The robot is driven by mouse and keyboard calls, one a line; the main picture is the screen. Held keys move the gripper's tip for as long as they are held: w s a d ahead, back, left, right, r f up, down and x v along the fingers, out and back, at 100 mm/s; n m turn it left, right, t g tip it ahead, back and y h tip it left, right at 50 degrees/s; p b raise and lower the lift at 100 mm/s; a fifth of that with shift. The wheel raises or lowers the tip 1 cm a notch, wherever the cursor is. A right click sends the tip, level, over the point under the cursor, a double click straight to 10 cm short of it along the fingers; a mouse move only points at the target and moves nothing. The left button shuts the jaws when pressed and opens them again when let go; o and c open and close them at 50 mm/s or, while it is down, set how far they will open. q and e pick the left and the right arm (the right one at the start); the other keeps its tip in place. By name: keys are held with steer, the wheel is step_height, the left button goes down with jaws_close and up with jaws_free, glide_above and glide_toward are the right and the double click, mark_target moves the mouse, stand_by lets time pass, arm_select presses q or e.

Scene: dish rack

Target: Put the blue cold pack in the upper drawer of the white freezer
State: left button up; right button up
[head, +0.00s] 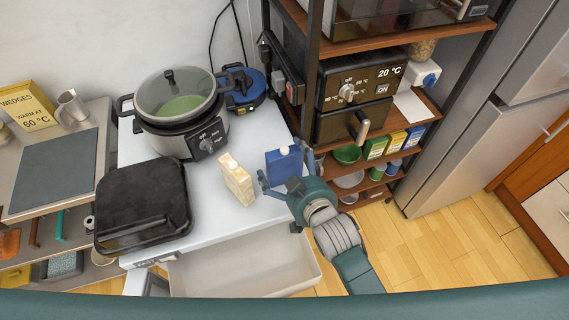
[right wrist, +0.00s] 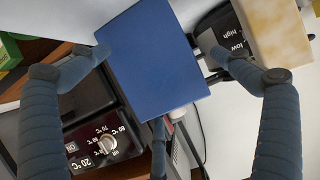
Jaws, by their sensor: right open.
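The blue cold pack (head: 284,164) stands upright on the right part of the white freezer's top (head: 215,215). In the right wrist view the pack (right wrist: 155,62) is large and lies between my fingers. My right gripper (head: 285,170) is open, with one finger on each side of the pack; whether either finger touches it I cannot tell. A white drawer (head: 295,276) of the freezer is pulled out at the front and looks empty. My left gripper is not in view.
A cream block-like pack (head: 236,180) stands just left of the blue pack. A black grill (head: 143,205) and a slow cooker (head: 183,115) take up the freezer top's left side. A brown shelf unit (head: 312,60) rises at the back right.

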steer(key=shift+s, duration=0.1)
steer(key=shift+c, duration=0.3)
steer(key=shift+s, duration=0.1)
steer(key=c, duration=1.6)
steer(key=shift+s+f, duration=0.15)
steer(key=shift+f, duration=0.05)
steer(key=shift+c, duration=0.5)
steer(key=shift+r, duration=0.4)
steer(key=c, duration=0.5)
steer(key=r, duration=1.9)
steer(key=shift+w+r, duration=0.3)
steer(key=shift+r, duration=0.1)
steer(key=shift+c, duration=0.3)
